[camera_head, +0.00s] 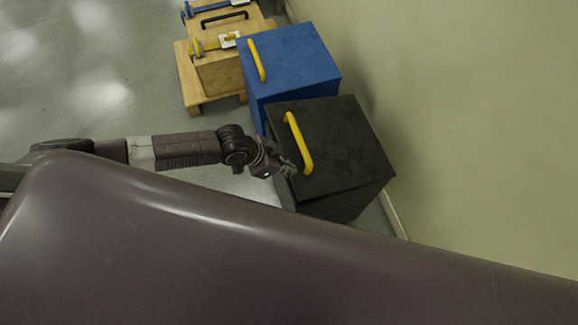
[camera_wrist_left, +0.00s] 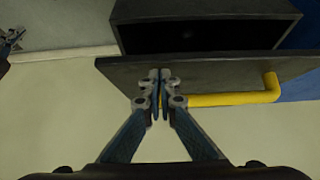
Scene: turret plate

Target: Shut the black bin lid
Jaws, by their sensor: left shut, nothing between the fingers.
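The black bin (camera_head: 325,203) stands by the wall, with a black lid (camera_head: 345,150) bearing a yellow handle (camera_head: 299,143). In the left wrist view, a dark gap (camera_wrist_left: 210,35) shows between the bin and the lid (camera_wrist_left: 215,70), so the lid is partly open. The yellow handle (camera_wrist_left: 235,98) also shows there. My left gripper (camera_head: 288,169) is at the lid's left edge, near the handle's lower end. In the wrist view its fingertips (camera_wrist_left: 160,74) are together and empty, in front of the lid; whether they touch it I cannot tell.
A blue bin (camera_head: 300,62) with a yellow handle stands right behind the black bin. A wooden box (camera_head: 220,74) on a wooden base is farther back. The wall (camera_head: 460,120) is close on the right. Open floor (camera_head: 90,95) lies to the left.

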